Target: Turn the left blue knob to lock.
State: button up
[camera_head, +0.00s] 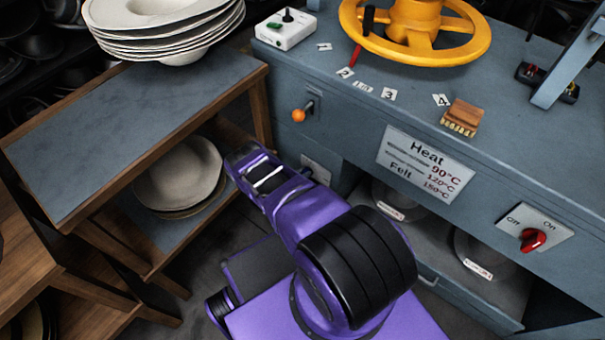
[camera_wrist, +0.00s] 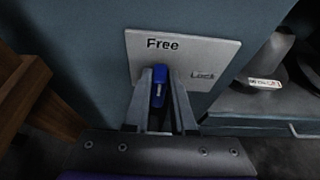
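The blue knob (camera_wrist: 159,86) stands on a pale plate (camera_wrist: 205,55) marked "Free" at the top and "Lock" at the right, in the wrist view. The knob points up toward "Free". My gripper (camera_wrist: 160,80) has its two fingers on either side of the knob, close to it. I cannot tell whether both fingers touch it. In the head view my gripper (camera_head: 307,172) reaches the low left front of the grey-blue bench, at the same plate (camera_head: 318,168). The knob is not clearly visible there.
A wooden shelf unit (camera_head: 60,140) with stacked hats stands close on the left of my arm. An orange-tipped lever (camera_head: 299,115) sticks out above the plate. An open compartment with hats (camera_head: 480,255) lies to the right. A red knob (camera_head: 532,240) is far right.

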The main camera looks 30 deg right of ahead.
grip_shut()
jog(key=shift+s+d+f+m+t+y, duration=0.15)
jog(key=shift+s+m+t, duration=0.15)
jog(key=shift+m+t, duration=0.4)
jog(key=shift+s+d+f+m+t+y, duration=0.1)
jog(key=shift+s+m+t, duration=0.3)
jog(key=shift+m, duration=0.55)
jog(key=shift+s+d+f+m+t+y, duration=0.1)
jog(key=shift+s+m+t+y, duration=0.1)
jog(key=shift+m+t, duration=0.55)
jog(key=o, duration=0.6)
grip_release()
jog(key=shift+c, duration=0.2)
